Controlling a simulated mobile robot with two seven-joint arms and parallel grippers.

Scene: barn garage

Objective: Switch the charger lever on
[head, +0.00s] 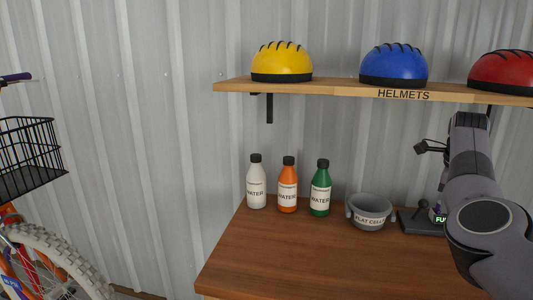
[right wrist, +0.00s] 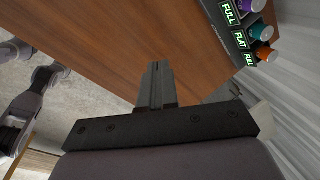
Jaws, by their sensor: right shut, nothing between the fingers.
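The charger (head: 410,222) is a dark flat box on the wooden bench, right of the grey bin. A black lever with a round knob (head: 422,204) stands at its left end, leaning a little right. My right arm hides much of the charger. The right wrist view shows part of the charger (right wrist: 241,41), with lit FULL and FLAT labels and colored cells; the lever is not visible there. My right gripper (right wrist: 157,68) is shut and empty, over the bench and apart from the charger. In the head view it is at the right (head: 468,120). My left gripper is not in view.
A grey FLAT CELLS bin (head: 371,211) stands left of the charger. White (head: 256,184), orange (head: 287,188) and green (head: 320,190) water bottles stand further left. A helmet shelf (head: 340,89) hangs above. The bench front (head: 300,250) is clear. A bicycle (head: 40,245) stands at left.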

